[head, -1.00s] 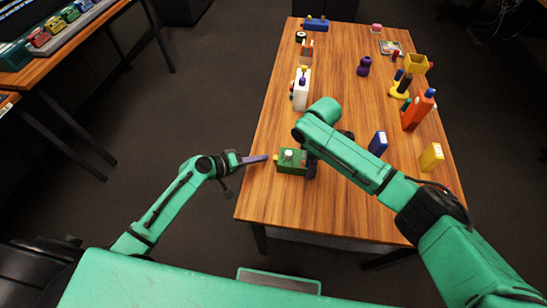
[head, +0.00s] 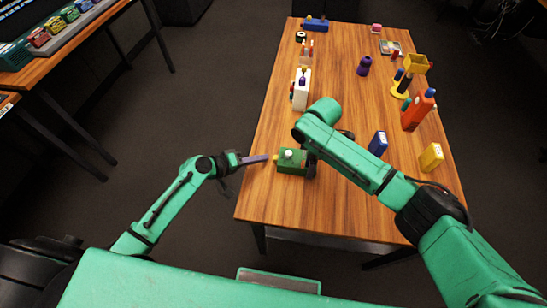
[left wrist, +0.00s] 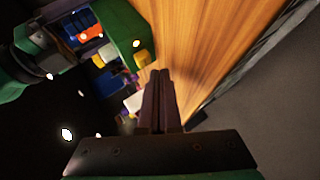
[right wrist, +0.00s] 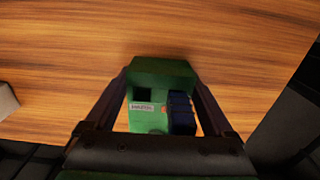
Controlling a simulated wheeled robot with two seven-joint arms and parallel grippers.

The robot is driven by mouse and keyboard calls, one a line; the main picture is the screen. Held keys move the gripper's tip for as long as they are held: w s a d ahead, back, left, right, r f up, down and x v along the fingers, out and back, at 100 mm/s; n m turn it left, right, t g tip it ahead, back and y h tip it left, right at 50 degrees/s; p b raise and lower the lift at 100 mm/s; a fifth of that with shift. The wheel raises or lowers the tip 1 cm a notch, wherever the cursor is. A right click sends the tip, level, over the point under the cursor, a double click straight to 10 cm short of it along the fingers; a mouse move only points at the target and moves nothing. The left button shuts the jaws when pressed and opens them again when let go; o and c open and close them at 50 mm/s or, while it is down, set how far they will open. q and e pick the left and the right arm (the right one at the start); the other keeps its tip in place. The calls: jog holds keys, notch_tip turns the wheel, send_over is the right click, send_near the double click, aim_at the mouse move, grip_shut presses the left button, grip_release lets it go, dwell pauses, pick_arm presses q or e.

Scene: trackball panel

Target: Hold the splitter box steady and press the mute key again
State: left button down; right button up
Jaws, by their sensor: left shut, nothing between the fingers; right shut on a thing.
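My right gripper (right wrist: 160,95) is shut on the box, one finger on each side. The right wrist view shows a dark opening, a label and a dark blue part on the box between the fingers. My left gripper (head: 266,158) is shut and empty, its tips just left of the yellow key. The key also shows in the left wrist view (left wrist: 142,57).
The table (head: 275,205) is clear in front of the box. A white bottle-like thing (head: 301,92) stands behind it. To the right, beyond my right arm, are a blue block (head: 378,144), a yellow block (head: 431,157) and an orange container (head: 416,112).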

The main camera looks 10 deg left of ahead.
pick_arm(q)
jog(key=shift+d, duration=0.1)
dwell(0.3)
jog(key=shift+d, duration=0.3)
jog(key=shift+d, duration=0.55)
dwell(0.7)
jog(key=shift+a, duration=0.95)
jog(key=a, duration=0.5)
dwell(0.5)
